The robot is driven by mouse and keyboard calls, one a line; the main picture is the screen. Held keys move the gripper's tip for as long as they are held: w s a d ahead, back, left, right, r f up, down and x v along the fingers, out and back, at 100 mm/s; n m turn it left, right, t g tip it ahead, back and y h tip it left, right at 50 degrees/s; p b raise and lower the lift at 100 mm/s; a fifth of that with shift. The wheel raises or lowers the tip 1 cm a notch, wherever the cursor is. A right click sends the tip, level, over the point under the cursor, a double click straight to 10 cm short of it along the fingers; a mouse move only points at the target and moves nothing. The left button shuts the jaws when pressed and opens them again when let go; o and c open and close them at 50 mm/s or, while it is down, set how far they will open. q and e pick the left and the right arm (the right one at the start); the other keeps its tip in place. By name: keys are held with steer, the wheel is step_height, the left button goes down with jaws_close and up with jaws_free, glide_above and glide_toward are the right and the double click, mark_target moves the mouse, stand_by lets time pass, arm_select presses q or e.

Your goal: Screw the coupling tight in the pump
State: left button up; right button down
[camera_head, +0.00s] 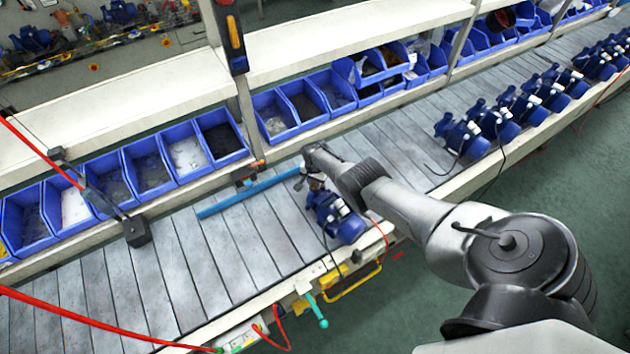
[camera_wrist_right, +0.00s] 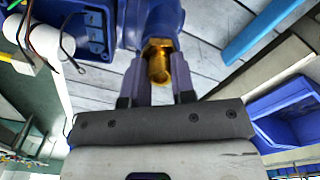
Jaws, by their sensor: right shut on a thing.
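The blue pump (camera_head: 338,220) stands on the slatted line in the middle of the head view. My right gripper (camera_head: 315,179) is at the top of this pump, on its far-left side. In the right wrist view the blue pump body (camera_wrist_right: 98,25) fills the upper left. The brass coupling (camera_wrist_right: 158,66) with its hex part sits against the pump between the two fingers. My right gripper (camera_wrist_right: 159,78) is shut on the coupling. The thread inside the pump port is hidden. My left gripper is not in view.
Several more blue pumps (camera_head: 505,112) stand farther right along the line. Blue bins (camera_head: 149,169) with small parts line the back under a white shelf (camera_head: 120,100). A blue bar (camera_head: 248,192) lies left of the pump. A black box (camera_head: 137,231) hangs at left. The left slats are clear.

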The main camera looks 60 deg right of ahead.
steer(key=shift+m, duration=0.7)
steer(key=shift+m, duration=1.7)
steer(key=shift+m, duration=1.8)
steer(key=m, duration=0.3)
